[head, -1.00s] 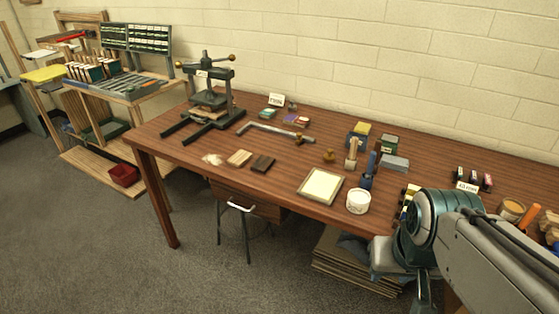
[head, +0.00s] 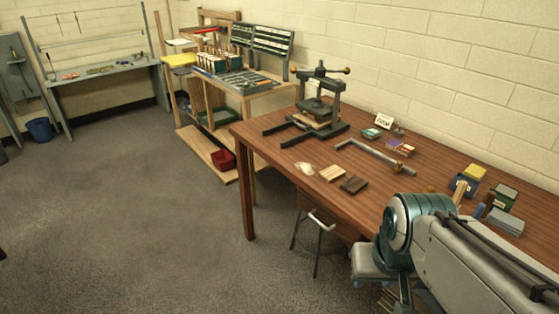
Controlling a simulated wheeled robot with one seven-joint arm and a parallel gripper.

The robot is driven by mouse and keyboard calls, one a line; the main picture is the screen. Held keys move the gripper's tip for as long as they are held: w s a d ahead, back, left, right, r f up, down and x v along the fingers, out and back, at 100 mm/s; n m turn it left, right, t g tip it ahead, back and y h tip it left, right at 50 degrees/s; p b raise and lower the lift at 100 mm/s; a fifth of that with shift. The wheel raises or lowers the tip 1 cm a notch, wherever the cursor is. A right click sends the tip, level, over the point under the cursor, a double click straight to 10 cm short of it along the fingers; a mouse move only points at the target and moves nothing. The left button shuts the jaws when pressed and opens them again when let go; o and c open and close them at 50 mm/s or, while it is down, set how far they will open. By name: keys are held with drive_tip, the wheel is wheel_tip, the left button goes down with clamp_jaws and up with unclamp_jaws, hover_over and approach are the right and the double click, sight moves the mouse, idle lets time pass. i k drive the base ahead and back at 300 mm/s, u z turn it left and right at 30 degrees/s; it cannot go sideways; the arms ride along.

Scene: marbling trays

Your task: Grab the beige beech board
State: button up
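The beige beech board (head: 333,173) is a small, pale, striped block lying flat on the brown wooden table (head: 290,165), near its front edge. A dark brown board (head: 354,185) of similar size lies just to its right, with a narrow gap between them. My arm reaches in from the lower right, with a teal joint right of and nearer than the boards. My gripper's fingers do not show in this view. Nothing covers the beige board.
A pale scrap (head: 304,168) lies left of the beige board. A dark screw press (head: 318,105) stands behind it, and a grey angled bar (head: 375,157) lies behind to the right. A stool (head: 320,222) stands under the table's front edge.

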sight(333, 173)
drive_tip(key=u, duration=0.4)
drive_tip(key=i, duration=1.55)
drive_tip(key=z, duration=0.85)
